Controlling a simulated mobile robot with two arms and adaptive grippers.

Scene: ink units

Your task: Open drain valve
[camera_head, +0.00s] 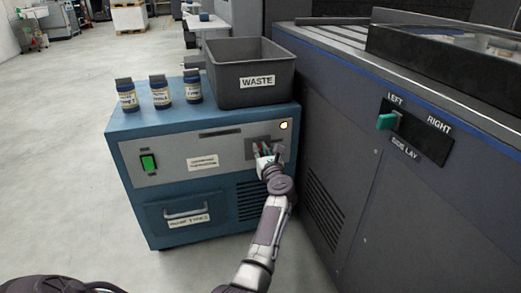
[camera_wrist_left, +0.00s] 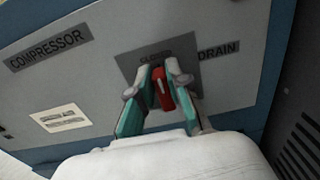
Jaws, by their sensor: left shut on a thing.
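The drain valve's red handle (camera_wrist_left: 163,92) shows in the left wrist view, on a dark plate (camera_wrist_left: 140,66) on the compressor's grey front panel. A partly covered word, seemingly "CLOSED", stands above the handle, and "DRAIN" is printed to its right. My left gripper (camera_wrist_left: 162,76) has its two fingers on either side of the handle and is shut on it. In the head view my left gripper (camera_head: 266,151) is at the right part of the blue compressor's (camera_head: 125,143) front and hides most of the valve. My right gripper is not in view.
A grey waste bin (camera_head: 235,94) and several labelled bottles (camera_head: 164,93) stand on the compressor. A green switch (camera_head: 148,163) is on the panel's left, above a drawer (camera_head: 186,213). A large grey machine (camera_head: 350,170) stands close on the right. The floor at left is clear.

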